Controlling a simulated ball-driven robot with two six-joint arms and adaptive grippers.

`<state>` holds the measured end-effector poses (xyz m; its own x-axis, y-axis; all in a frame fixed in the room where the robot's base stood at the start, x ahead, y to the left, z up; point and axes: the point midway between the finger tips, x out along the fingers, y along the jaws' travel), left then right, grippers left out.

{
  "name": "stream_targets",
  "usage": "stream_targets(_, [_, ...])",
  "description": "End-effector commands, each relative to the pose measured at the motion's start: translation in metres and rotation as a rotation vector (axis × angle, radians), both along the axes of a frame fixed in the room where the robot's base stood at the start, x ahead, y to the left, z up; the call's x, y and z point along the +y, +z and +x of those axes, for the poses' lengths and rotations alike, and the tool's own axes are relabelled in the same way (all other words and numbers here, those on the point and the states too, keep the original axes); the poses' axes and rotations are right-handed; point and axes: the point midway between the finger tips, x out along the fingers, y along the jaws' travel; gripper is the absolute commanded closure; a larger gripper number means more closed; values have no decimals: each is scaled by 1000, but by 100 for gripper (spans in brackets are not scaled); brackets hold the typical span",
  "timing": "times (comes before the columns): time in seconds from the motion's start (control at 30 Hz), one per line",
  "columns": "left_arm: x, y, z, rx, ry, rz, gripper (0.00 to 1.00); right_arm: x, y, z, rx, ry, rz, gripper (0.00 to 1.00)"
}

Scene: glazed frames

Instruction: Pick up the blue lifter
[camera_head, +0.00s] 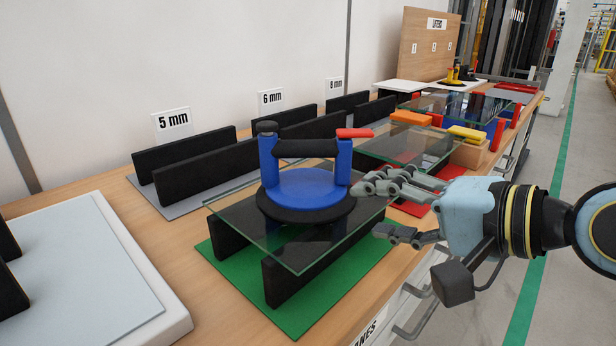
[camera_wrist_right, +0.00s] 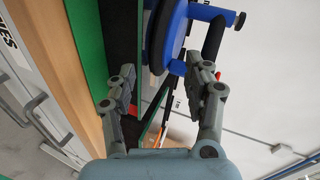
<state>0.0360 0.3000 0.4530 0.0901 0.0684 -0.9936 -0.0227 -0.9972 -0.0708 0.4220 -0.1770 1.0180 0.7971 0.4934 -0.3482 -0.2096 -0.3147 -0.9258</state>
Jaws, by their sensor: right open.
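The blue lifter (camera_head: 305,183) has a round black suction pad, a blue body and a dark bar handle. It sits upright on a glass pane (camera_head: 240,210) that rests on dark supports over a green mat (camera_head: 225,270). A red lever (camera_head: 355,133) sticks out at its upper right. My right gripper (camera_head: 370,208) is open and empty just right of the lifter, its fingers pointing at it. In the right wrist view the lifter (camera_wrist_right: 172,38) lies ahead of the open fingers (camera_wrist_right: 165,92). I see no contact for certain. My left gripper is out of view.
Black racks (camera_head: 185,152) with thickness signs stand along the wall behind. More glass (camera_head: 410,150) with orange and yellow blocks (camera_head: 467,132) lies to the right rear. A white tray (camera_head: 140,255) is at left. The aisle floor (camera_head: 575,250) at right is clear.

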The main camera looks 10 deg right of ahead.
Motion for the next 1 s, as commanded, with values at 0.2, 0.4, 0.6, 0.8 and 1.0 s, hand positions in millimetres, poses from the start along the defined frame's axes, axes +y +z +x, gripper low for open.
stream_targets(0.2, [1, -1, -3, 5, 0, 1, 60, 9, 57, 21, -25, -34, 338, 49])
stream_targets(0.4, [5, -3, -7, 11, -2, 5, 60, 25, 58, 44, -23, -35, 374, 49])
stream_targets(0.6, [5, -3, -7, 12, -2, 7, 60, 38, 54, 64, -23, -34, 367, 49])
stream_targets(0.8, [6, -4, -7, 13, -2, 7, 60, 48, 47, 82, -23, -35, 366, 49])
stream_targets(1.0, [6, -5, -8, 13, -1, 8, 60, 63, 40, 105, -22, -35, 364, 49])
